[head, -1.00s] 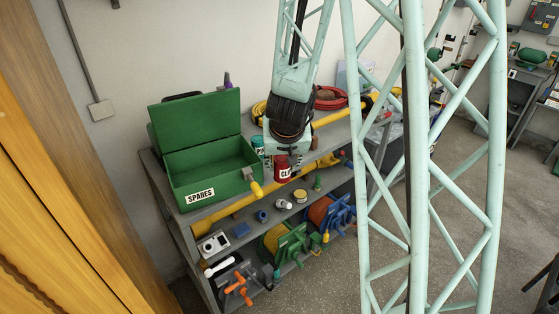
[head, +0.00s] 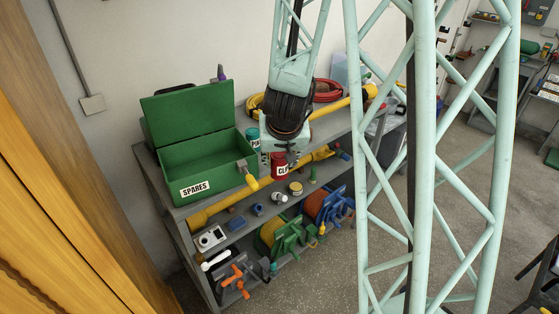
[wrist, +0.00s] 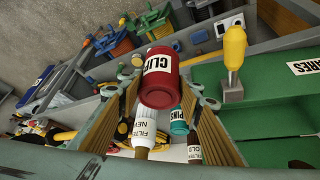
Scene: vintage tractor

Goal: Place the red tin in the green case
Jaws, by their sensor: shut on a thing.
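The red tin (head: 279,167) has a white label and hangs at my gripper, in front of the upper shelf and right of the green case. My gripper (wrist: 163,100) is shut on it; in the wrist view the red tin (wrist: 160,78) sits between the two fingers. The green case (head: 222,184) stands on the left end of the shelf top, with its lid raised and a SPARES label on its front. Its inside looks empty where I can see it. In the wrist view part of the green case (wrist: 270,130) shows to the right of the fingers.
A teal PINS tin (head: 253,138) stands right of the case. FILTER NEW (wrist: 146,132) and FILTER OLD (wrist: 194,150) containers stand close by. A yellow-handled piece (head: 250,178) projects at the case's front right corner.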

